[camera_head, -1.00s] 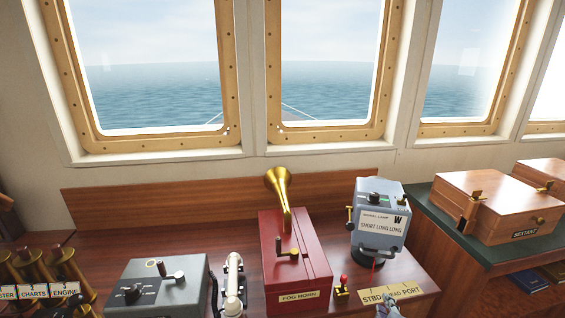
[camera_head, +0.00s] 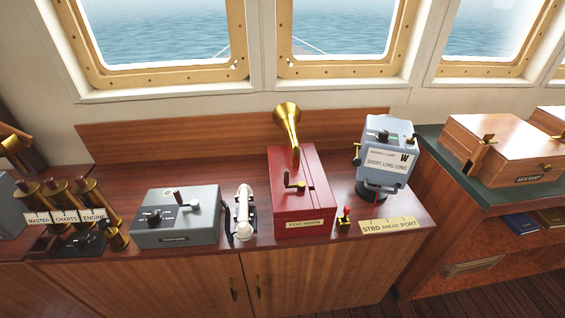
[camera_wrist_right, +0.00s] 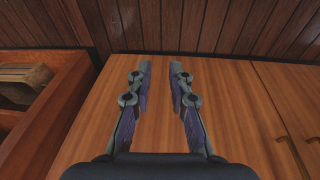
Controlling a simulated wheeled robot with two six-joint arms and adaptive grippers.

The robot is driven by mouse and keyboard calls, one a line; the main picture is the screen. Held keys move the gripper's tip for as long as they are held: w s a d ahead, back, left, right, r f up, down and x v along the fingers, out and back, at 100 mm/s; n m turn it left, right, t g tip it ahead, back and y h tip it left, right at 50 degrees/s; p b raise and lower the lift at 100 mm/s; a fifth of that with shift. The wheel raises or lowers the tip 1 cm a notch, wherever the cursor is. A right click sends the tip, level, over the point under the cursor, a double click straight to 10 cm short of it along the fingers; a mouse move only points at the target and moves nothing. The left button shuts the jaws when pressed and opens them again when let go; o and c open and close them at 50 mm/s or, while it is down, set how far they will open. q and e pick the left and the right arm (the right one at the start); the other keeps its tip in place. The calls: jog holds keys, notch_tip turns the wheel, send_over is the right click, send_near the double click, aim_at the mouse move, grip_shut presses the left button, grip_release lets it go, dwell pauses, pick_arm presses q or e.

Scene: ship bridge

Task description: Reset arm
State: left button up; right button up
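My right gripper (camera_wrist_right: 160,90) shows in the right wrist view. Its two fingers are apart with nothing between them, in front of the wooden cabinet door (camera_wrist_right: 230,95). Neither gripper shows in the head view now. My left gripper is in no view. On the console stand a red fog horn box (camera_head: 299,200) with a brass horn (camera_head: 287,117), a grey signal lamp (camera_head: 387,150) on a dark round base, and a grey control box (camera_head: 175,217).
A white handset (camera_head: 243,212) lies between the grey box and the fog horn. Brass speaking tubes (camera_head: 88,198) stand at the left. A small red-knobbed lever (camera_head: 344,219) and a STBD/PORT plate (camera_head: 390,226) are near the front edge. A sextant box (camera_head: 510,150) sits at right.

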jog(key=s+f+g, duration=0.1)
jog(key=s+f, duration=1.2)
jog(key=s, duration=0.5)
jog(key=shift+d+f+p, duration=0.25)
jog(key=shift+d+p, duration=0.2)
jog(key=shift+o, duration=0.3)
